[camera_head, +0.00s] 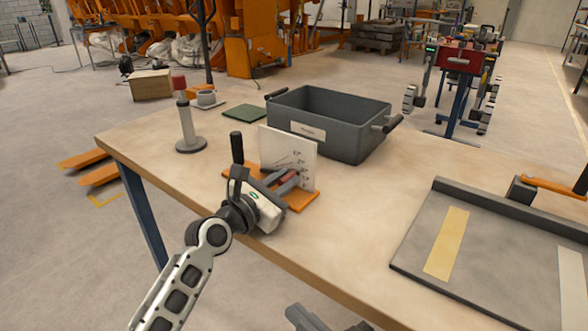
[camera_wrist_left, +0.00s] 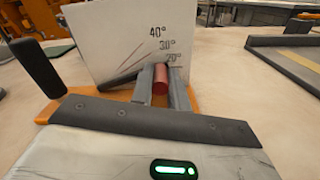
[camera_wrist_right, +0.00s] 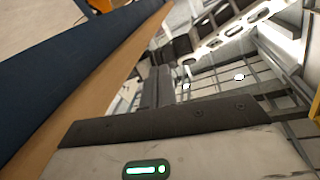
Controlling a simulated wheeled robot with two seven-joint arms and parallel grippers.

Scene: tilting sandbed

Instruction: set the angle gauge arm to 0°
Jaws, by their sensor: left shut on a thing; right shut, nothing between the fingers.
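The angle gauge is a white upright plate (camera_head: 300,152) on an orange base (camera_head: 303,200) near the table's front edge. In the left wrist view the plate (camera_wrist_left: 105,35) shows marks for 40°, 30° and 20°; lower marks are hidden. A dark bar (camera_wrist_left: 122,78) slants up to the right across it, toward the fingers. My left gripper (camera_head: 286,180) is shut on a red cylindrical grip (camera_wrist_left: 160,78) in front of the plate, near the 20° mark. The arm's exact reading is unclear. My right gripper (camera_wrist_right: 155,88) is shut and empty, low beside the table edge.
A black upright handle (camera_head: 237,148) stands at the base's left end. A grey bin (camera_head: 350,135) is behind the gauge, and a red-topped post (camera_head: 186,125) is to the left. A grey tray (camera_head: 415,245) lies at right. The tabletop between gauge and tray is clear.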

